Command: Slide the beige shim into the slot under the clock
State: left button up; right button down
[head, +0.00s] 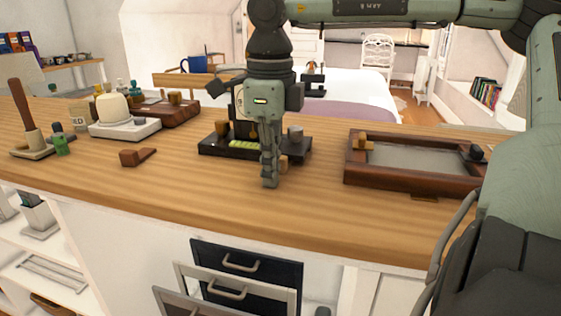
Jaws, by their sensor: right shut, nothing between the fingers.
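My right gripper (269,182) points straight down in front of the clock's black base (214,147), fingers shut and empty, low over the wooden counter. The clock (239,101) stands on that base, mostly hidden behind my gripper; only part of its pale face shows. A small beige piece (284,163), which looks like the shim, shows just right of my fingertips at the base's front edge. My fingers hide part of it, so I cannot tell whether it is in the slot. The slot is hidden. My left gripper is not in view.
A brown wedge (135,157) lies left of the base. A dark wood framed tray (364,180) stands on the right. A white block with a cream knob (112,110) and a wooden-handled tool (29,117) stand at left. The front counter strip is clear. Drawers (246,265) stand open below.

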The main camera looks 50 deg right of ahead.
jog(key=shift+s+f, duration=0.15)
jog(key=shift+f, duration=0.4)
jog(key=shift+a+r+p, duration=0.25)
jog(key=shift+r+p, duration=0.4)
jog(key=shift+r, duration=0.15)
jog(key=shift+s+a+r+p, duration=0.1)
jog(key=shift+a+r+p, duration=0.1)
jog(key=shift+r+p, duration=0.4)
jog(key=shift+s+a+r+p, duration=0.1)
jog(key=shift+a+r+p, duration=0.1)
jog(key=shift+r, duration=0.65)
jog(key=shift+s+a+r+p, duration=0.15)
jog(key=shift+a+r+p, duration=0.1)
jog(key=shift+r+p, duration=0.35)
jog(key=shift+s+a+r+p, duration=0.1)
jog(key=shift+a+r+p, duration=0.15)
jog(key=shift+r, duration=0.5)
